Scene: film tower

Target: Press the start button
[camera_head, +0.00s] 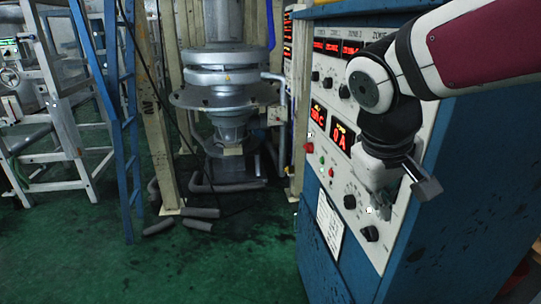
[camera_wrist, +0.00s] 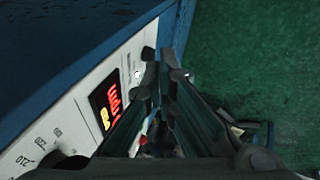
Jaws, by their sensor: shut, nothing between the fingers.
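The control panel (camera_head: 350,130) is a white face on a blue cabinet at the right. It carries a red button (camera_head: 309,148), a small green button (camera_head: 322,160) and another small red button (camera_head: 331,172) below the red displays. I cannot read which one is the start button. My gripper (camera_head: 378,203) is shut and empty in front of the panel's lower right part, near the black knobs. It hides part of the panel. In the wrist view its fingers (camera_wrist: 161,62) point along the panel, and a small red part (camera_wrist: 143,140) shows between them.
Black knobs (camera_head: 371,234) stick out of the panel's lower part, and a paper label (camera_head: 329,222) hangs below. A blue ladder (camera_head: 122,110), a metal column machine (camera_head: 226,100) and loose pipe pieces (camera_head: 197,212) stand or lie to the left. The green floor (camera_head: 230,265) in front is clear.

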